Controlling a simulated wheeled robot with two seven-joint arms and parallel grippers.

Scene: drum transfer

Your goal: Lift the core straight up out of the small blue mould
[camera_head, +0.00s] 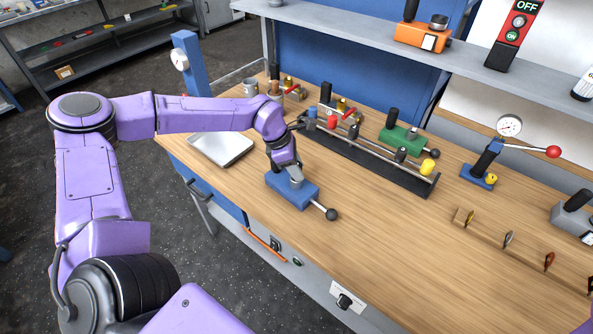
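The small blue mould (288,197) lies on the wooden bench near its front edge. A rod with a black ball knob sticks out of its right side. A grey cylindrical core (296,183) shows at the top of the mould, low in it as far as I can see. My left gripper (290,172) points down right over the core, at or very near its top. The fingers are small and dark here, and partly hidden by my wrist, so I cannot tell whether they grip the core. My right gripper is out of view.
A blue press with a gauge (486,167) stands right.

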